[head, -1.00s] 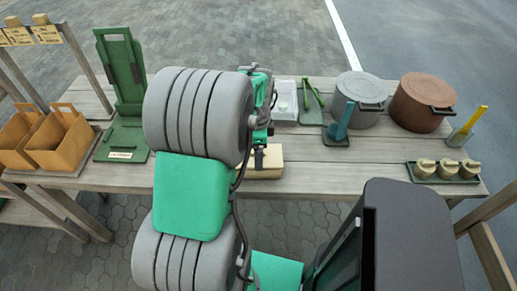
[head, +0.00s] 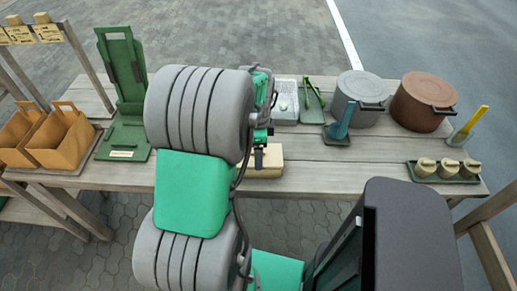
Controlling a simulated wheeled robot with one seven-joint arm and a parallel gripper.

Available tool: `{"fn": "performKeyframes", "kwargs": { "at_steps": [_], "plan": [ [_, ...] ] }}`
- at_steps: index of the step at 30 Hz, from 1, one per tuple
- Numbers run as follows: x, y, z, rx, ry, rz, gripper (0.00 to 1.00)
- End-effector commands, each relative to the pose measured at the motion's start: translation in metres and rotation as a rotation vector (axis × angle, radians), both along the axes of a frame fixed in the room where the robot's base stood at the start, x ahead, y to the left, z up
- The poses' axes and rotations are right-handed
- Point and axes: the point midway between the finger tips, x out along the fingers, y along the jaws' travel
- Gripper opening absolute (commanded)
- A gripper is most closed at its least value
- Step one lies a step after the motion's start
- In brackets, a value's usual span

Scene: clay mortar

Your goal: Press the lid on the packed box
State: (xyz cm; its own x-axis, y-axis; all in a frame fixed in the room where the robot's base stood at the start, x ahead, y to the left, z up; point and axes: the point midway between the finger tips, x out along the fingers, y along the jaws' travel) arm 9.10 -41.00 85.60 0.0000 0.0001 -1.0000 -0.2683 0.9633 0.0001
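A tan box (head: 268,169) sits near the front edge of the table, partly hidden behind my arm. Its left side is covered, and I cannot make out whether a separate lid lies on it. The end of my arm comes down over the box. A dark narrow part, probably of my gripper (head: 259,158), shows against the box's top and back edge. Whether it touches the box cannot be told. The fingertips are not clear, so their opening does not show.
A pale tray (head: 285,102) and green tongs (head: 313,93) lie behind. A blue-handled tool (head: 340,124), grey pot (head: 361,97) and brown pot (head: 423,101) stand right. A green stand (head: 124,90) and orange-tan boxes (head: 66,142) are left. Small lidded jars (head: 448,168) sit far right.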

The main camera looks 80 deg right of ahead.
Motion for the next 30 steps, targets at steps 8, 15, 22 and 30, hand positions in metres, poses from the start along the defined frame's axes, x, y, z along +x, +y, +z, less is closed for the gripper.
{"fn": "performKeyframes", "kwargs": {
  "at_steps": [8,15,22,30],
  "plan": [
    [-0.0001,0.0,0.0001,0.0,0.0,0.0,0.49],
    [-0.0001,0.0001,-0.0021,0.0,0.0,0.0,0.49],
    [-0.0001,0.0,-0.0062,0.0,0.0,0.0,0.49],
    [-0.0001,0.0,-0.0059,0.0,0.0,0.0,0.49]
  ]
}}
